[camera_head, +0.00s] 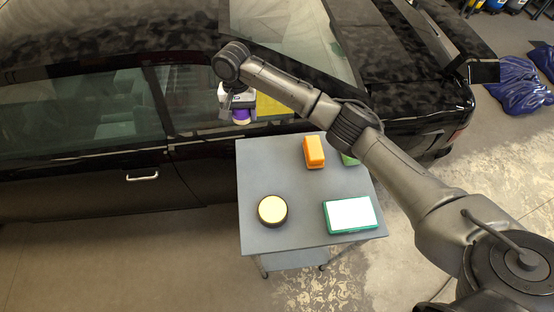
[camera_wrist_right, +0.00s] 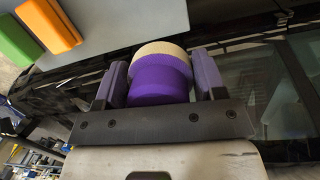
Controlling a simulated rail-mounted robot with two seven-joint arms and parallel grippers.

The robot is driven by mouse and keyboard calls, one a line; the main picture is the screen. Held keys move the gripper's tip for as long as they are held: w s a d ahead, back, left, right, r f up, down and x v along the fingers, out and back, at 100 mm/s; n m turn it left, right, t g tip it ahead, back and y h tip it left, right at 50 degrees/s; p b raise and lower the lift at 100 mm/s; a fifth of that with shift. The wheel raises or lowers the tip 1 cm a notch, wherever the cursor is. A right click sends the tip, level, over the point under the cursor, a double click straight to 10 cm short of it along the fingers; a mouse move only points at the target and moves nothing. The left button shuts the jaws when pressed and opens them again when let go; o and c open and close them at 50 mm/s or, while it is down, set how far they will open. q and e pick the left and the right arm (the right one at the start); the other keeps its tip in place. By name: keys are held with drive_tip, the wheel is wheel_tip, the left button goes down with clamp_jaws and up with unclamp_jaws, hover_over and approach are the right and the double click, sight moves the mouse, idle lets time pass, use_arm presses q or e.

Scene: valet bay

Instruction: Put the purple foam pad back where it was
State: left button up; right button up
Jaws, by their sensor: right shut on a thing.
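The purple foam pad (camera_head: 241,116) is a short round block with a cream face, seen beside the black car's side, just past the far left edge of the grey cart top (camera_head: 300,240). My right gripper (camera_head: 238,103) is shut on it. The right wrist view shows the pad (camera_wrist_right: 160,82) squeezed between the two fingers of the right gripper (camera_wrist_right: 163,76), cream face outward. In the head view the pad appears apart from the cart top; its height is hard to tell. My left gripper is not in view.
The cart's middle is clear. The black car (camera_head: 90,185) stands close behind.

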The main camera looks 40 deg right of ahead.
wheel_tip(320, 180, down, 4)
drive_tip(key=w+d+m+b, duration=0.1)
drive_tip(key=w+d+b, duration=0.1)
drive_tip(key=w, duration=0.1)
drive_tip(key=p, duration=0.3)
hover_over(276, 154)
wheel_tip(276, 154, down, 8)
drive_tip(key=shift+w+r, duration=0.1)
drive_tip(key=shift+r, duration=0.15)
use_arm(q)
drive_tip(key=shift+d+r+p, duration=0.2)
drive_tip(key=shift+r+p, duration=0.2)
drive_tip(key=shift+p, duration=0.05)
use_arm(e)
drive_tip(key=shift+d+f, duration=0.1)
drive_tip(key=shift+f, duration=2)
drive_tip(key=shift+f, duration=0.15)
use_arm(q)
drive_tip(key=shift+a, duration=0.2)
use_arm(e)
drive_tip(key=o, duration=0.9)
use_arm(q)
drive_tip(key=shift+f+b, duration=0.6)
use_arm(e)
wheel_tip(276, 154, up, 12)
drive_tip(key=w, duration=0.1)
drive_tip(key=shift+w+d, duration=0.15)
drive_tip(key=shift+d, duration=0.2)
